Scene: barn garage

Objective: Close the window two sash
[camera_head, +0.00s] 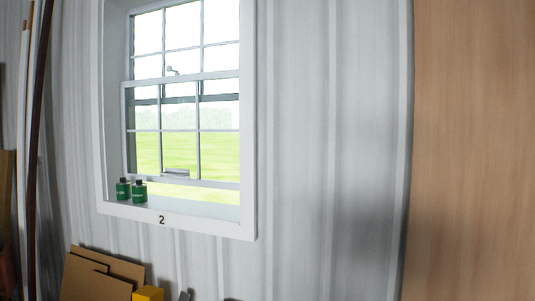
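The window marked 2 (249,130) is in a white frame on the corrugated wall, left of centre. Its lower sash (199,150) has a grey bottom rail with a small handle (176,173). Bright grass shows in a strip below this rail, so the sash sits raised above the sill (205,212). A small latch (172,70) shows near the meeting rail. Two small green bottles with dark caps, one left (123,189) and one right (139,191), stand on the sill at its left end. Neither of my grippers is in view.
Brown cardboard sheets (110,265) lean below the window, with a yellow object (148,294) beside them. Long poles (36,120) stand at the far left. A wooden panel (470,150) fills the right side. The wall right of the window is bare.

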